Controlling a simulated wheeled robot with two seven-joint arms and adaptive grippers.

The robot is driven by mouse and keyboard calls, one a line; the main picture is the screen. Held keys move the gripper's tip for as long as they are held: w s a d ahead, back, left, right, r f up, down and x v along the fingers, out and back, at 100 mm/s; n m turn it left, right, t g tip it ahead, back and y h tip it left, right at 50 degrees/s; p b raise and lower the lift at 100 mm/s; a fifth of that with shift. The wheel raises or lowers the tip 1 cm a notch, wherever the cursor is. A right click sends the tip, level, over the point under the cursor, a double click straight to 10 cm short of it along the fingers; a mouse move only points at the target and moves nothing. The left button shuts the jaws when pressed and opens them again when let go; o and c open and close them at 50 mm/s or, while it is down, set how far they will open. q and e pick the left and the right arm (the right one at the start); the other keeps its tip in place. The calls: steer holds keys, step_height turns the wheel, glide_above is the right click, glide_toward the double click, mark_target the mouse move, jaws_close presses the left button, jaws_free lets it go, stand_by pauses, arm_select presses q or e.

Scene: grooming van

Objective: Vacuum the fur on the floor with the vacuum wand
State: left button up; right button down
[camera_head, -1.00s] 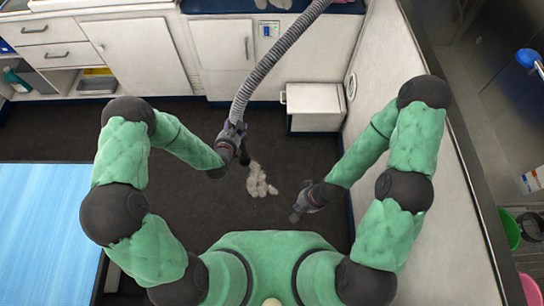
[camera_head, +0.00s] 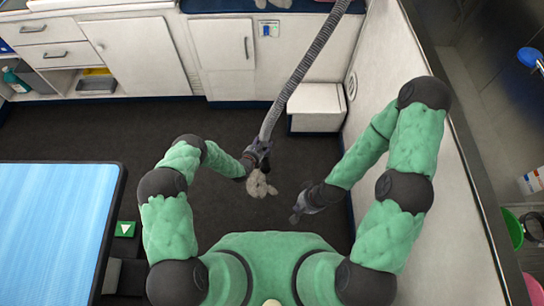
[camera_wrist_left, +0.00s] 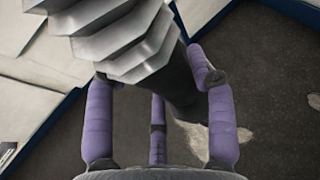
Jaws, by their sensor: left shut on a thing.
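The fur (camera_head: 260,186) lies in a pale clump on the dark floor (camera_head: 150,122), in front of my body. The vacuum wand is the dark end of a grey ribbed hose (camera_head: 300,75), and its shaft shows in the left wrist view (camera_wrist_left: 176,80). My left gripper (camera_head: 258,152) is shut on the wand, just above the fur in the head view, and hides part of it. Pale fur (camera_wrist_left: 200,132) also shows beside the wand in the left wrist view. My right gripper (camera_head: 299,210) hangs empty to the right of the fur; its fingers are too small to judge.
White cabinets (camera_head: 222,42) line the back. A white box (camera_head: 317,108) stands at the back right, by the pale side wall (camera_head: 400,60). A blue-topped table (camera_head: 50,225) is at the left. The floor between them is mostly clear.

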arm_select(q)
steer(key=s+d+f+m+h, duration=0.15)
steer(key=d+f, duration=0.25)
steer(key=f, duration=0.5)
steer(key=s, duration=0.7)
steer(key=shift+s+g, duration=0.25)
steer(key=shift+g, duration=0.05)
steer(key=shift+r+y, duration=0.1)
steer(key=shift+y, duration=0.15)
stand_by(0.4)
steer(key=w+a, duration=0.1)
steer(key=a, duration=0.5)
stand_by(0.5)
steer(key=shift+w, duration=0.1)
stand_by(0.8)
steer(key=shift+a, duration=0.15)
